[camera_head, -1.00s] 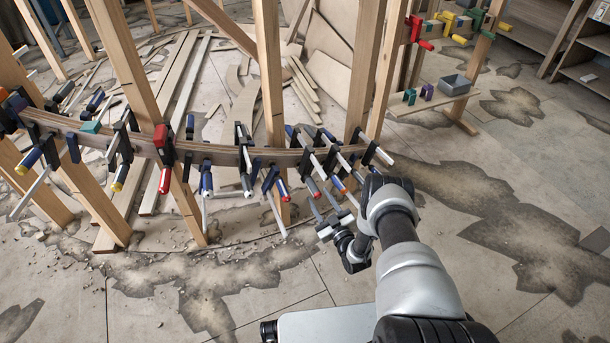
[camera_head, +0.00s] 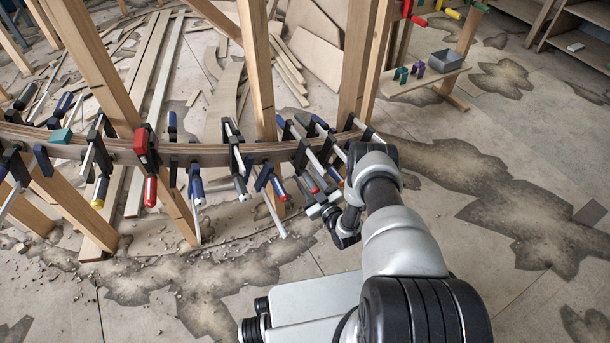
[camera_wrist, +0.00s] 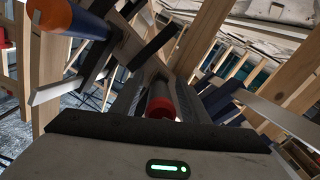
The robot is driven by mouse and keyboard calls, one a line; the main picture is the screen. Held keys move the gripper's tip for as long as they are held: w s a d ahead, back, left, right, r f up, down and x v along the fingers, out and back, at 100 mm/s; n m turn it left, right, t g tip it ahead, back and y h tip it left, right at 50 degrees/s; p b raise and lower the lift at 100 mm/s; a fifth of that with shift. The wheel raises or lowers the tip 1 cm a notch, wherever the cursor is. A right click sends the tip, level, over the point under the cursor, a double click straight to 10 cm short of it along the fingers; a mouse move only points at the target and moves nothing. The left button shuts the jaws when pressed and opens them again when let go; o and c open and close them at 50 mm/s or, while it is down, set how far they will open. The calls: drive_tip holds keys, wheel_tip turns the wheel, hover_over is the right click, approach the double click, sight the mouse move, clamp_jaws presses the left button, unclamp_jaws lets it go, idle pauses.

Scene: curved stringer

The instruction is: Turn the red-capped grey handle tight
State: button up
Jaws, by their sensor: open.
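The red-capped grey handle (camera_wrist: 160,103) shows end-on in the middle of the wrist view, its red cap toward the camera. My gripper (camera_wrist: 157,100) is open, with a finger on each side of the handle. Whether the fingers touch it cannot be told. In the head view my gripper (camera_head: 322,207) is at the right part of the clamp row, just below the curved stringer (camera_head: 215,154). The handle is hard to single out there among the crowded clamps.
A blue handle with an orange end (camera_wrist: 78,20) and its clamp bar are close at upper left in the wrist view. Another blue handle (camera_wrist: 220,104) is close on the right. Wooden posts (camera_head: 356,70) stand behind. Open floor (camera_head: 480,220) lies right of my arm.

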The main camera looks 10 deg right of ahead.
clamp_jaws()
drive_tip(key=shift+m, duration=0.3)
drive_tip(key=m+y, duration=0.1)
drive_tip(key=m, duration=0.2)
drive_tip(key=shift+a, duration=0.1)
drive_tip(key=m+y, duration=0.1)
drive_tip(key=m, duration=0.3)
drive_tip(key=shift+s+a+g, duration=0.1)
drive_tip(key=shift+a+g, duration=0.05)
drive_tip(key=shift+g, duration=0.15)
drive_tip(key=m, duration=0.2)
drive_tip(key=m+y, duration=0.1)
drive_tip(key=shift+a+r+m, duration=0.15)
drive_tip(key=shift+r+m, duration=0.05)
drive_tip(key=shift+m, duration=0.2)
drive_tip(key=shift+r+m+y, duration=0.15)
drive_tip(key=shift+m+y, duration=0.45)
drive_tip(key=shift+m, duration=1.4)
